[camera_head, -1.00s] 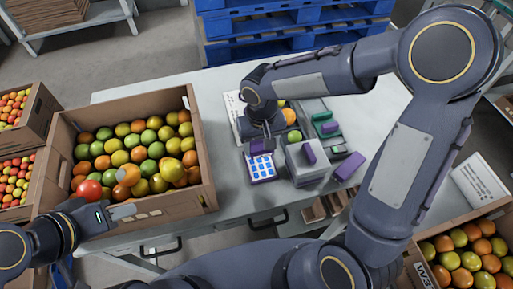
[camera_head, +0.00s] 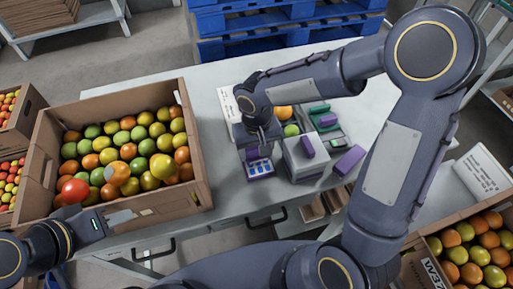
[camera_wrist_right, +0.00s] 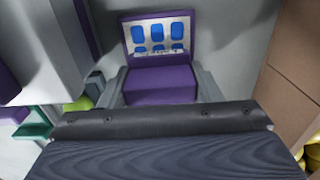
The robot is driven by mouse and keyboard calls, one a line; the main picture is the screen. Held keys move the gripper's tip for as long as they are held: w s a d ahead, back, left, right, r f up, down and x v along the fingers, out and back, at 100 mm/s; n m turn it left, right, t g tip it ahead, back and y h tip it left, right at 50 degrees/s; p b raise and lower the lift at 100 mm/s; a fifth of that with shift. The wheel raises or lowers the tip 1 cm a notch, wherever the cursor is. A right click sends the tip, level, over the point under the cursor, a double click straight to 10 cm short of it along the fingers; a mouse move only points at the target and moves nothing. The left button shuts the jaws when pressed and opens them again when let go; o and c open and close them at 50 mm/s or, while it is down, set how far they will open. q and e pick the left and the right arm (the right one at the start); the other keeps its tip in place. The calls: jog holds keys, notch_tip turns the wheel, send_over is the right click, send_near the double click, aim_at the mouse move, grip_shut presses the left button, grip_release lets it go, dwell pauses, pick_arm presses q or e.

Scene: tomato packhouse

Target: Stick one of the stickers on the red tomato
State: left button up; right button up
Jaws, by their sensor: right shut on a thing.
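The red tomato (camera_head: 75,190) lies at the near left corner of the large cardboard box of mixed tomatoes. A purple block with a tilted face of blue stickers (camera_head: 261,169) is on the grey table; the stickers show in rows in the right wrist view (camera_wrist_right: 158,34). My right gripper (camera_head: 258,148) is over this block, shut on its purple part (camera_wrist_right: 160,82), which sits between the fingers. The gripper hides some of the stickers. My left gripper (camera_head: 122,217) is beside the box's near wall, apart from the red tomato; its finger gap is unclear.
The large box (camera_head: 195,150) fills the table's left. Another tomato box is at the lower right.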

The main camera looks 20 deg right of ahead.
jog(key=shift+f+b, duration=0.6)
dwell(1.7)
jog(key=shift+r+p, duration=2.75)
jog(key=shift+r, duration=0.85)
jog(key=shift+f, duration=0.1)
